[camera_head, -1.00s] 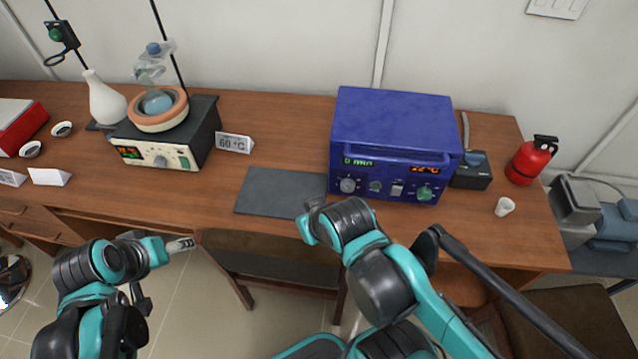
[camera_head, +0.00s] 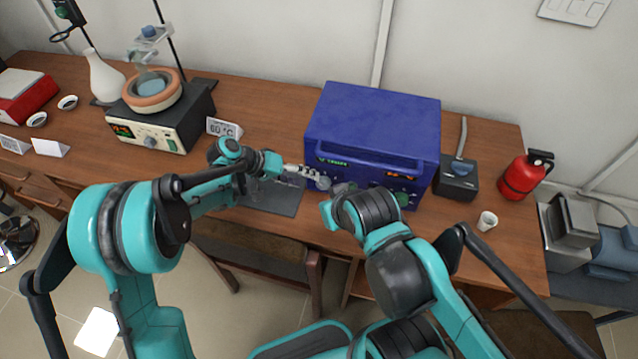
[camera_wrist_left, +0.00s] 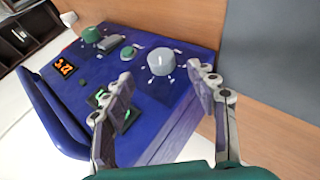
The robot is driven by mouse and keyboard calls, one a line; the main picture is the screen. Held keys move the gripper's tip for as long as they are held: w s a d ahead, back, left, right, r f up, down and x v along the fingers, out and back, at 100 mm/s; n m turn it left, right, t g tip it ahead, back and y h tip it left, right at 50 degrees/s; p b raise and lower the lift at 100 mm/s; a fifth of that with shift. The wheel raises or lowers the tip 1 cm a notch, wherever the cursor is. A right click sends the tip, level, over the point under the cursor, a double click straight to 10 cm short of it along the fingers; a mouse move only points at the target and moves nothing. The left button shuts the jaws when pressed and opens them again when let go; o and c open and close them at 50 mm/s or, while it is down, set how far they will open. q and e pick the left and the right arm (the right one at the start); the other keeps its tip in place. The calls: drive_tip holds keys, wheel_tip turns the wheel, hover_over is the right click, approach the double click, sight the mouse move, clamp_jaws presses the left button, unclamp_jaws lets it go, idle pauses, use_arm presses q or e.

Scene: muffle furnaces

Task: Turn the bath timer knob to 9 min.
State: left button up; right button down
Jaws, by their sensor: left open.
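The blue bath (camera_head: 372,122) stands on the wooden bench. In the left wrist view its front panel (camera_wrist_left: 150,95) shows the light grey timer knob (camera_wrist_left: 161,62) with marks around it. In the head view the knob (camera_head: 324,183) is small, beside my left fingertips. My left gripper (camera_head: 308,174) is open in front of the panel's left part. In the left wrist view the gripper (camera_wrist_left: 160,78) has one finger on each side of the knob in the picture; I cannot tell if they touch it. The green display (camera_wrist_left: 104,97) is partly behind a finger. My right gripper's fingers are not visible.
A green knob (camera_wrist_left: 92,34), a green button (camera_wrist_left: 127,53) and an orange display (camera_wrist_left: 64,66) share the panel. A dark mat (camera_head: 275,196) lies left of the bath. A small dark device (camera_head: 456,180), white cup (camera_head: 487,221) and red extinguisher (camera_head: 525,175) stand right. My right forearm is close in front.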

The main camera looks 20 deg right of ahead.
sight(320, 185)
use_arm(q)
drive_tip(key=b+x, duration=0.2)
drive_tip(key=x, duration=0.5)
drive_tip(key=shift+c, duration=0.3)
